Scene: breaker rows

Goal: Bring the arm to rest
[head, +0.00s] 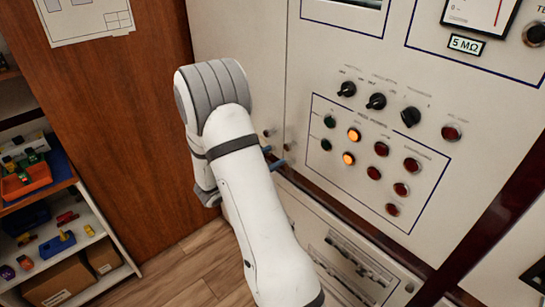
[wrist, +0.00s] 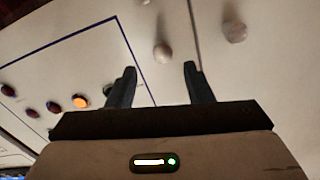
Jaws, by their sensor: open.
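My arm (head: 235,165) is bent in front of the cabinet in the head view, its white links hiding part of the cabinet's lower left. My gripper (head: 274,157) shows only as small blue-grey fingertips beside the arm, near the panel face. In the wrist view my gripper (wrist: 160,68) has its two dark fingers apart with nothing between them. A pale round knob (wrist: 162,52) on the panel shows just beyond the gap between the fingertips. I cannot tell whether the fingers touch the panel.
The cabinet panel (head: 310,75) carries black rotary knobs (head: 376,101), a lit orange lamp (head: 354,134) and several dark red lamps (head: 381,149). A second pale knob (wrist: 235,30) is right of the fingers. At left are a wooden panel (head: 110,120) and a shelf (head: 75,250) with toys and boxes. Some floor (head: 205,265) is clear.

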